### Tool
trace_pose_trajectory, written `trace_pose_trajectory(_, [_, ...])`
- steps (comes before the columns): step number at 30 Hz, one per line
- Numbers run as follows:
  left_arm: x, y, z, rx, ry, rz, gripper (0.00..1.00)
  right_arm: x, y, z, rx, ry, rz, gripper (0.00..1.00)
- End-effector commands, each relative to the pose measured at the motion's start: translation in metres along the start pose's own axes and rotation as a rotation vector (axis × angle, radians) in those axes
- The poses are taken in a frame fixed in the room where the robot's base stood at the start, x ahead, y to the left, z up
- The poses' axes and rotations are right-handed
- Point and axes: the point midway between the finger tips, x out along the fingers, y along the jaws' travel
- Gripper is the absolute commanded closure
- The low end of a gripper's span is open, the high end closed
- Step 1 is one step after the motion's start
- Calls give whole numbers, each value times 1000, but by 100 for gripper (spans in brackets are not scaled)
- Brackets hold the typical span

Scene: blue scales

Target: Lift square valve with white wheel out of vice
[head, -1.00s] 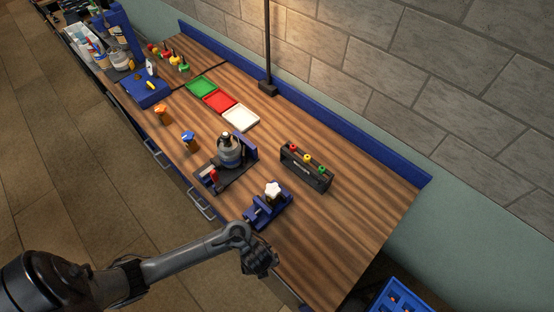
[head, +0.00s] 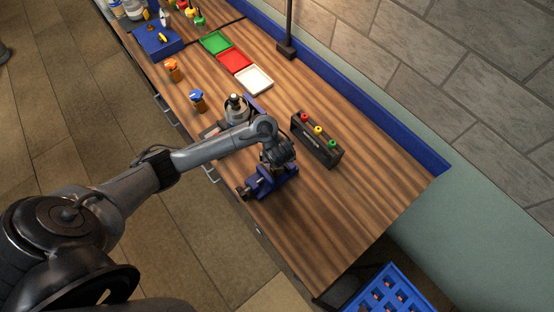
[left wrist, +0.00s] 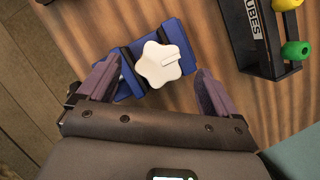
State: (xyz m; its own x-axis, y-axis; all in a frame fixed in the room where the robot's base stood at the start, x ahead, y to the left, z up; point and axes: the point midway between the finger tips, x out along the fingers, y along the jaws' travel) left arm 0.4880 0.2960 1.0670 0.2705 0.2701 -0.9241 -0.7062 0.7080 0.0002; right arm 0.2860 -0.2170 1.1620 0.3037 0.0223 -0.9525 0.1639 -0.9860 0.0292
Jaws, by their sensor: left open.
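The white-wheeled valve (left wrist: 159,64) shows in the left wrist view as a white star-shaped wheel, with its body hidden beneath. It sits in the blue vice (left wrist: 127,84), which also shows in the head view (head: 270,182) near the table's front edge. My left gripper (left wrist: 155,92) is open, one finger on each side of the vice and wheel, apart from the wheel. In the head view my left gripper (head: 280,168) hangs over the vice and hides the valve. My right gripper is in neither view.
A black rack (head: 316,142) with red, yellow and green knobs stands right behind the vice. A grey round device (head: 236,110) stands to the left, partly behind my arm. Orange (head: 172,70) and blue (head: 198,98) valves stand farther left. The table's right part is clear.

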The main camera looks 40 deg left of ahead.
Motion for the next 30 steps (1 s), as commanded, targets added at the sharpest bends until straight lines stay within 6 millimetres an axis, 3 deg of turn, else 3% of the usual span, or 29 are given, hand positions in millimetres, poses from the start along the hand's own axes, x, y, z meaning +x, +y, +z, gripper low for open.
trace_pose_trajectory(1, [14,1,-1,-1,-2,4,7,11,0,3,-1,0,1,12])
trace_pose_trajectory(3, [25,1,-1,-1,-2,2,7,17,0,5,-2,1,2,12])
trace_pose_trajectory(12, [59,1,0,-1,-1,2,7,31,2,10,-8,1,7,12])
trace_pose_trajectory(27, [69,0,1,-1,-2,0,7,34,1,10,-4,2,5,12])
trace_pose_trajectory(30, [69,0,0,-1,-2,0,21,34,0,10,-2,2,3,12])
